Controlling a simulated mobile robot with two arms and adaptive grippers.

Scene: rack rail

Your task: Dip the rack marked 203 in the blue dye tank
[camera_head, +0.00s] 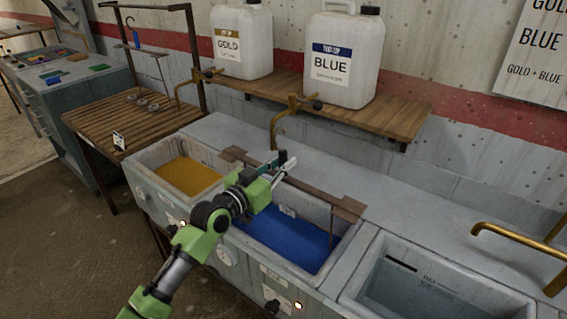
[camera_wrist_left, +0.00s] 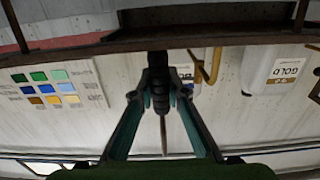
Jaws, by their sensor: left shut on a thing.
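The blue dye tank (camera_head: 290,240) stands in the middle of the tank row with blue liquid in it. A brown rack bar (camera_head: 347,207) lies across or just above it; I cannot tell whether it touches the rim. A thin rod hangs from it toward the dye. My left gripper (camera_head: 284,168) is above the bar's middle. In the left wrist view, which is upside down, its fingers (camera_wrist_left: 160,95) are shut on a dark ribbed upright handle (camera_wrist_left: 160,68) at the rack bar (camera_wrist_left: 100,45). No 203 mark is readable. My right gripper is not in view.
The gold dye tank (camera_head: 187,176) is to the left and another basin (camera_head: 430,290) to the right. Brass taps (camera_head: 283,118) stick out behind the tanks. A shelf (camera_head: 390,115) holds GOLD (camera_head: 241,45) and BLUE (camera_head: 342,65) jugs. A slatted table (camera_head: 125,115) stands at left.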

